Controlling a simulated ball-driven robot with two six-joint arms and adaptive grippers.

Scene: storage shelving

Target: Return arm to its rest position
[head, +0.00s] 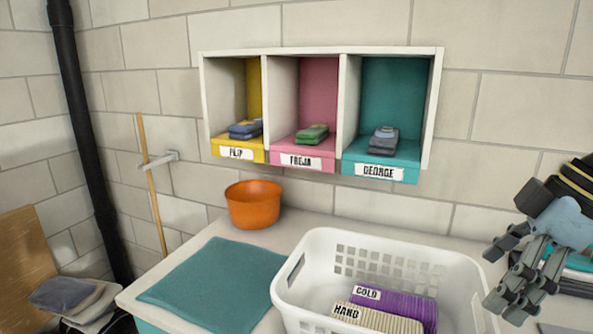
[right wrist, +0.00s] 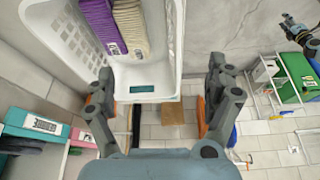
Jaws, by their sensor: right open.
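My right gripper (head: 497,278) is at the right edge of the head view, beside the white laundry basket. In the right wrist view my right gripper (right wrist: 155,105) shows its two dark fingers spread wide with nothing between them. The basket (right wrist: 161,50) lies beyond the fingers there. A dark jointed piece with a blue part (right wrist: 302,32) at the upper right of that view looks like my left arm's end. Its jaws are too small to read. The left gripper does not show in the head view.
The white basket (head: 375,240) holds purple and cream folded cloths. A wall shelf (head: 322,52) has three labelled compartments with folded cloths. An orange bowl (head: 254,205) and a teal mat (head: 215,283) are on the counter. Dark stacked items (head: 575,190) stand close to my right gripper.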

